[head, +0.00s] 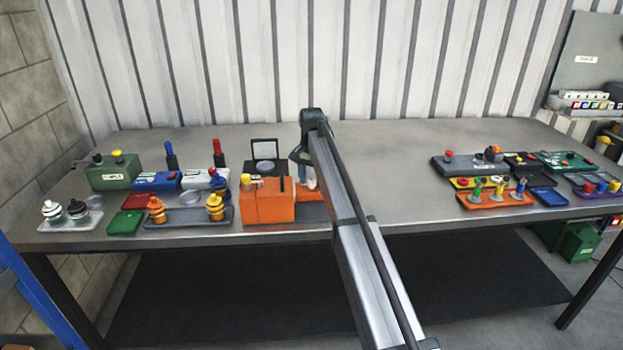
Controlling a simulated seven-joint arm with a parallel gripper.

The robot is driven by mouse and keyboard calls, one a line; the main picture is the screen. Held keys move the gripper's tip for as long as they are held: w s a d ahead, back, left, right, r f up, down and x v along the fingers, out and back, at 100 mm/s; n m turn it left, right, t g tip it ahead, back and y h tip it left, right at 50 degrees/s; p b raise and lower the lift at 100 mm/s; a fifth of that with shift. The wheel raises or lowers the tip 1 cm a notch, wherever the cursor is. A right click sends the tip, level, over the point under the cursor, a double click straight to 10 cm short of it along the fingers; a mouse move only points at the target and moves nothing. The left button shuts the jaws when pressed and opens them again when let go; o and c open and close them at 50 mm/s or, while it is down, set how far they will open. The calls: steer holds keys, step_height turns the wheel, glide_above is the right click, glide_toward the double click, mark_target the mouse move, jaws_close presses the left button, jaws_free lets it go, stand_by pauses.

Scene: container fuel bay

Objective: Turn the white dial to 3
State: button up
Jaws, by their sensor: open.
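I cannot surely pick out the white dial or any numerals at this size. A white knob-like piece (51,209) stands at the far left of the bench, on a pale tray (60,226) beside a black-and-white one. My gripper (305,183) points down at the bench's middle, just right of the orange box (268,203). It is open, small and partly hidden by my arm. It is well to the right of both white things.
The metal bench (390,170) is bare right of my arm up to the right-hand cluster with a dark control box (468,165) and an orange tray (497,198). A green box (114,173), a blue box (156,181) and orange knobs crowd the left. A corrugated wall (270,60) stands behind.

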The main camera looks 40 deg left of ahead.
steer(key=shift+c, duration=0.4)
jaws_close()
steer(key=n, duration=0.4)
steer(key=shift+n, duration=0.3)
steer(key=n, duration=0.4)
steer(key=shift+n, duration=0.3)
stand_by(0.4)
steer(key=shift+o, duration=0.4)
jaws_free()
